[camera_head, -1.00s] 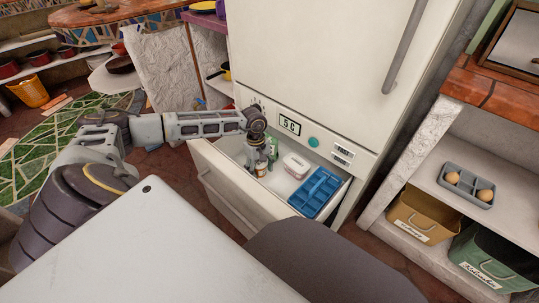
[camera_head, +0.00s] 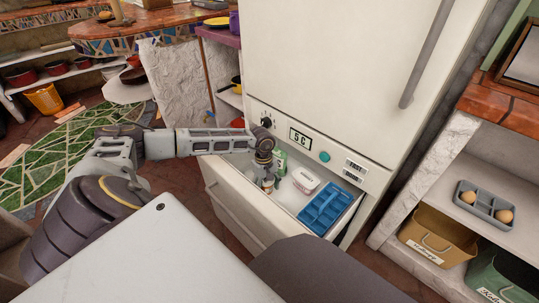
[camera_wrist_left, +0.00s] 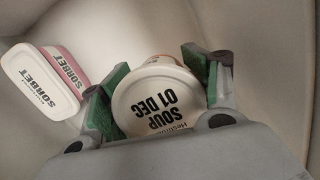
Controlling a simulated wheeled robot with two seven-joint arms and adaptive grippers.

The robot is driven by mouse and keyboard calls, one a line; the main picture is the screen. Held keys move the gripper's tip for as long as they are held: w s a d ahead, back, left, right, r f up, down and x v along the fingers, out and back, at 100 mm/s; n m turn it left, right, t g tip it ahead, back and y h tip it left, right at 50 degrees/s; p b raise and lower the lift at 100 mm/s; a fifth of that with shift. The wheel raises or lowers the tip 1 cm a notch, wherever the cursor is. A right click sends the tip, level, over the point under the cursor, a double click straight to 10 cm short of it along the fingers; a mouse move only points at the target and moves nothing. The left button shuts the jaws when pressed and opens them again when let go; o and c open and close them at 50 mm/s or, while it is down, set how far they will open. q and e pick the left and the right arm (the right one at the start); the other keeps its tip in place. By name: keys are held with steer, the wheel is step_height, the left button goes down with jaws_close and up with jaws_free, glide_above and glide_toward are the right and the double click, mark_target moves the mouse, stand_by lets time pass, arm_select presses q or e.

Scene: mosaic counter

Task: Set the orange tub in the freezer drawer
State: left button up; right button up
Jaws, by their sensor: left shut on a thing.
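The tub (camera_wrist_left: 155,105) in my left gripper has a white lid reading "SOUP 01 DEC"; only a sliver of its orange-brown side shows in the left wrist view. It also shows small in the head view (camera_head: 268,185), inside the open freezer drawer (camera_head: 243,207). My left gripper (camera_head: 267,176) reaches down into the drawer, its green pads shut on either side of the tub. I cannot tell whether the tub touches the drawer floor. My right gripper is not in view.
A white and pink sorbet tub (camera_head: 305,180) and a blue divided tray (camera_head: 326,208) lie to the right in the drawer. The freezer front (camera_head: 330,151) rises close behind.

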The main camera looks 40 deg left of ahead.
arm_select(q)
steer(key=shift+f+b, duration=0.4)
steer(key=shift+f, duration=0.95)
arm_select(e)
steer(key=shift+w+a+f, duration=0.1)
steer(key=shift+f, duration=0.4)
arm_select(q)
steer(key=shift+f+b, duration=0.95)
steer(key=shift+f, duration=1.6)
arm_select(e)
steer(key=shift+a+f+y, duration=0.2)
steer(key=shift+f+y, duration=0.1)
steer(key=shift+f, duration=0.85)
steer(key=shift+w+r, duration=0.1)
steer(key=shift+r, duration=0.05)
arm_select(q)
steer(key=o, duration=1)
steer(key=shift+c, duration=0.2)
steer(key=shift+o, duration=1.3)
